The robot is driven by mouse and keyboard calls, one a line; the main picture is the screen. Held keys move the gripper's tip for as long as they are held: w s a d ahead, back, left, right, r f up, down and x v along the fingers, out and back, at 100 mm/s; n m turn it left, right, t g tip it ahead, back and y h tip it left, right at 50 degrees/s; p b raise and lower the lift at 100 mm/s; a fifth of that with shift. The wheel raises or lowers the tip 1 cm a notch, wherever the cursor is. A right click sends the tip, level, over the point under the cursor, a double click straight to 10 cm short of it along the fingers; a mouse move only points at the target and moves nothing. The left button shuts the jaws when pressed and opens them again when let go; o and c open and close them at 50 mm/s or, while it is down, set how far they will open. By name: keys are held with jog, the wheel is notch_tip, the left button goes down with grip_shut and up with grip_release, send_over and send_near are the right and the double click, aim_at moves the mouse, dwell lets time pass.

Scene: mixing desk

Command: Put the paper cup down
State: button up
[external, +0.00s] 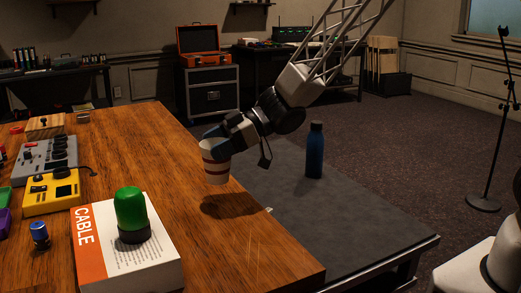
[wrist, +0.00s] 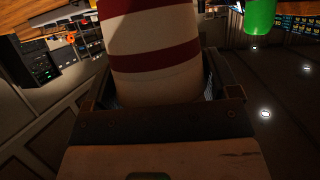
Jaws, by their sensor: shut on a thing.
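The paper cup (external: 216,162) is white with dark red bands. It hangs upright, a little tilted, above the right part of the wooden desk (external: 165,150), with a shadow on the desk below it. My gripper (external: 211,143) is shut on the cup near its upper part in the external view. In the wrist view the cup (wrist: 152,45) fills the upper middle between the fingers of my gripper (wrist: 155,92). The far side of the cup and part of the finger contact are hidden.
A thick book (external: 125,262) with a green-capped object (external: 130,210) on it stands at the desk's front. Yellow (external: 52,192) and grey (external: 45,160) devices sit at the left. A blue bottle (external: 315,152) stands on the lower dark platform (external: 350,215). Desk below the cup is clear.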

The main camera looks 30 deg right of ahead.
aim_at(207, 163)
jog(key=s+d+n+g, duration=0.1)
jog(key=s+d, duration=0.8)
jog(key=shift+d+n+g, duration=0.3)
jog(key=shift+d+g, duration=0.05)
jog(key=shift+g, duration=0.05)
jog(key=shift+w+a, duration=0.1)
jog(key=w+a, duration=0.3)
jog(key=w+a+f, duration=0.1)
jog(key=w+a, duration=0.7)
jog(key=shift+a+f, duration=0.2)
jog(key=shift+f, duration=0.05)
jog(key=shift+f, duration=1.75)
jog(key=shift+f, duration=0.1)
